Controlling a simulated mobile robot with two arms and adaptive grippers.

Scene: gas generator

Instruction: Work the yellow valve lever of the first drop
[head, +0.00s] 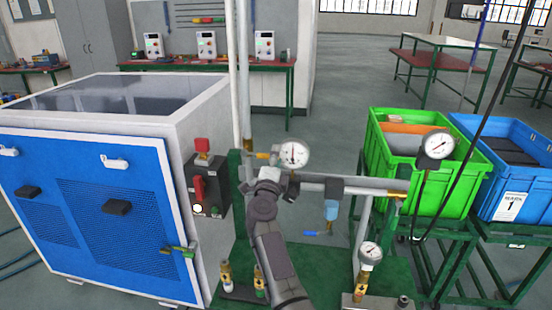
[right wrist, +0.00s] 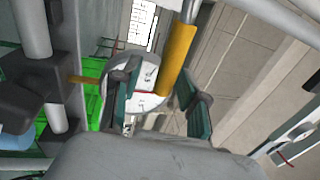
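A yellow lever (right wrist: 178,60) stands out large in the right wrist view, slanting up from near my right gripper (right wrist: 158,98). The gripper's two dark green fingers are apart, one left and one right of the lever's lower end. I cannot tell whether either touches it. In the head view my right gripper (head: 272,172) is at the pipework, just below a small yellow part (head: 262,155) beside the upper round gauge (head: 294,154). My own arm hides part of the pipes there. My left gripper is not in view.
A blue and white generator cabinet (head: 95,200) with a red switch (head: 199,188) stands close on the left. A horizontal pipe (head: 360,186) runs right, with a blue filter (head: 331,210) under it. Green (head: 440,195) and blue (head: 508,190) crates stand on the right.

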